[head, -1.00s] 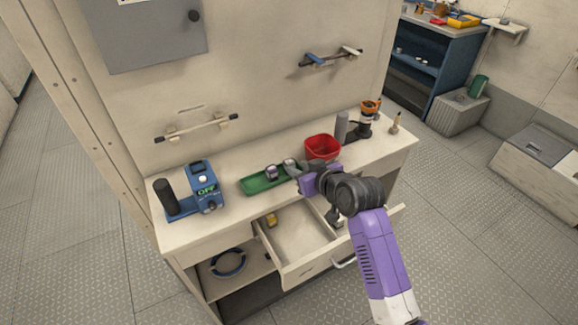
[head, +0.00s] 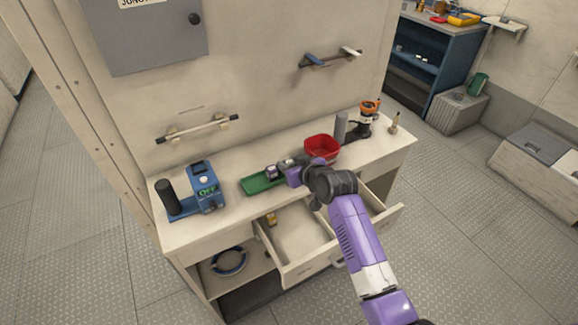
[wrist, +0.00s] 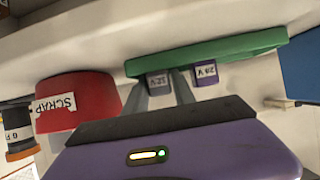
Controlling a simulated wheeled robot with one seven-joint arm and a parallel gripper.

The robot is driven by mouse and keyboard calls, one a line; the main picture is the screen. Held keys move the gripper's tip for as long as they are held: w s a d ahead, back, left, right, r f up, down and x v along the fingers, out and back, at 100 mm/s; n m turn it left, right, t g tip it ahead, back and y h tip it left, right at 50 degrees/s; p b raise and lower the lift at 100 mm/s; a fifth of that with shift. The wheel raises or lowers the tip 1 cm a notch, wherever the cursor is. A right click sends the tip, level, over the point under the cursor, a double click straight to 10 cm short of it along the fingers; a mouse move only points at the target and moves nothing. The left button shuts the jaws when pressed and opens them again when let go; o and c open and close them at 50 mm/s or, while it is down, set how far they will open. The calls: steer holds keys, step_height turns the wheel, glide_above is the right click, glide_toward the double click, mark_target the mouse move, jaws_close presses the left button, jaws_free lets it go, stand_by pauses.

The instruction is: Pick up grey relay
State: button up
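The grey relay (wrist: 158,82), with a white label, is at the green tray in the wrist view. Its lower part shows between the two grey fingers of my gripper (wrist: 161,90). The fingers stand apart, one on each side of it, and I see no clear grip. A purple relay (wrist: 205,75) with a white label sits beside it, just outside the fingers; it also shows in the head view (head: 271,172). In the head view my gripper (head: 284,167) is low over the right end of the green tray (head: 256,187), and largely hides the grey relay.
A red scrap bin (head: 321,149) stands close to my gripper. A blue device (head: 204,187) is left of the tray. A grey cylinder (head: 341,127) and an orange-topped item (head: 368,110) stand at the right. An open drawer (head: 300,232) juts out below my arm.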

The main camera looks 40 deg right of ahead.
jaws_close()
